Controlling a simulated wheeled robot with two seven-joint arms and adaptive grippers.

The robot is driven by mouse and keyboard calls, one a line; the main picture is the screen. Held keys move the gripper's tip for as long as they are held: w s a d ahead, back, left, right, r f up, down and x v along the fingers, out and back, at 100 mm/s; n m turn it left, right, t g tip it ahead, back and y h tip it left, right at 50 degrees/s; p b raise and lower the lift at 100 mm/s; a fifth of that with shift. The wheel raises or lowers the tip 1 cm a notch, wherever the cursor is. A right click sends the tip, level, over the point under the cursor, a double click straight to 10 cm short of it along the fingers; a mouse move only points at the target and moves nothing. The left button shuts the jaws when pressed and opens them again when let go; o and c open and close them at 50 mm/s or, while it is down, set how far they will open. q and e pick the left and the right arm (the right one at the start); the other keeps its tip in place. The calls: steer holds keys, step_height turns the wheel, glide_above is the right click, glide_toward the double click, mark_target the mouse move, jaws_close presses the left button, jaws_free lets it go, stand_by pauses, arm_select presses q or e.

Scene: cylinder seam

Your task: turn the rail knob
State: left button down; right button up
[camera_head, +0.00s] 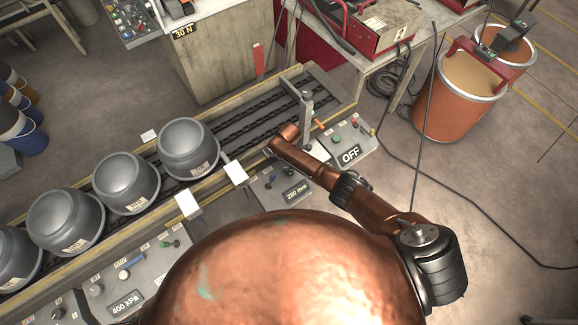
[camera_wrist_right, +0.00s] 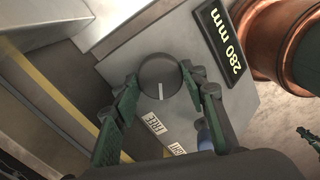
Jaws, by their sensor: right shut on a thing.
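The rail knob (camera_wrist_right: 160,80) is a round dark knob with a white pointer line, on a grey panel in the right wrist view. Its pointer faces down in the picture, toward two small white labels (camera_wrist_right: 165,136). My right gripper (camera_wrist_right: 160,86) has its green-padded fingers on either side of the knob and is shut on it. In the head view, the panel with the "280 mm" display (camera_head: 297,191) sits in front of the conveyor, beside my copper arm; I cannot make out the right fingers on the knob there. My left gripper is not in view.
Several grey domed cylinders (camera_head: 188,148) stand along the conveyor (camera_head: 245,125). A panel with an "OFF" sign (camera_head: 350,154) lies right of my arm. Another panel shows "400 kPa" (camera_head: 126,303). Orange bins (camera_head: 452,100) and a trailing cable stand at the right, with open floor below.

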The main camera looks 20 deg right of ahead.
steer(key=shift+a, duration=0.15)
steer(key=o, duration=1.2)
steer(key=shift+c, duration=0.2)
steer(key=shift+r, duration=0.1)
step_height(320, 180, up, 12)
